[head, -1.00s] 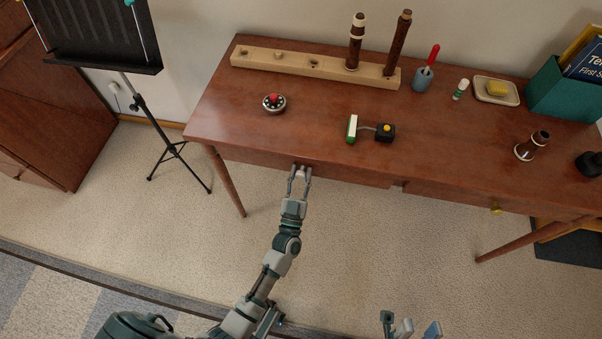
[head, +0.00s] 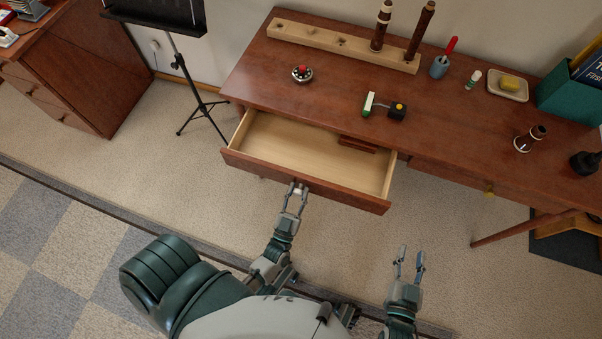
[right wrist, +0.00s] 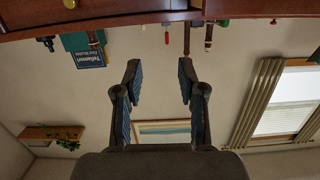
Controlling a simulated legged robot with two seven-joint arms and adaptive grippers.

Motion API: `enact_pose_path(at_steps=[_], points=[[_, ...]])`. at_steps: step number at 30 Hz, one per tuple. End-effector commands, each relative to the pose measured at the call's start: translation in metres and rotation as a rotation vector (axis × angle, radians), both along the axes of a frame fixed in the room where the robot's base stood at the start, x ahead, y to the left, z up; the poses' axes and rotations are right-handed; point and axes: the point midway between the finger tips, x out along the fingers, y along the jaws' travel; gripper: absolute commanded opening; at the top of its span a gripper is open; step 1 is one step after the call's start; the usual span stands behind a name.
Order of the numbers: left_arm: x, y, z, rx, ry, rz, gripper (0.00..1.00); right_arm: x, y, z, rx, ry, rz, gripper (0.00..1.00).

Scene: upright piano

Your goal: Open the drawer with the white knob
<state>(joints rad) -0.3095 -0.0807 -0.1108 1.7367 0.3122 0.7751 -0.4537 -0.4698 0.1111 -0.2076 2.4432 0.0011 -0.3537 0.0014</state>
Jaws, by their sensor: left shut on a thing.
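The left drawer (head: 290,152) of the brown desk stands pulled well out in the head view, its pale wooden inside showing. A small dark reddish-brown block (head: 357,144) shows at its back right. My left gripper (head: 297,191) is shut on the white knob (head: 297,190) at the middle of the drawer front; the fingers mostly hide the knob. My right gripper (head: 409,262) is open and empty, in front of the desk to the right of the drawer. Its spread fingers also show in the right wrist view (right wrist: 159,82).
The desk top (head: 330,100) holds a wooden rack (head: 330,40), a red-topped round object (head: 302,74) and other small items. A closed right drawer has a brass knob (head: 489,189). A music stand (head: 190,85) stands left. Carpet in front is clear.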

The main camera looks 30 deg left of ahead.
Motion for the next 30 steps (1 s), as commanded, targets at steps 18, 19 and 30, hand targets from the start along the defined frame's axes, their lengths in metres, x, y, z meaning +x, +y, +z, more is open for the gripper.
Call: enact_pose_path(at_steps=[18, 19, 30], points=[[-0.045, -0.006, 0.000, 0.002, -0.004, 0.009, 0.00, -0.015, -0.009, -0.032, -0.064, 0.225, -0.005, 0.40], [-0.045, -0.006, 0.000, 0.002, -0.004, 0.009, 0.00, -0.015, -0.009, -0.032, -0.064, 0.225, -0.005, 0.40], [-0.045, -0.007, 0.000, 0.002, -0.003, 0.007, 0.58, -0.015, -0.009, -0.033, -0.064, 0.224, -0.006, 0.40]])
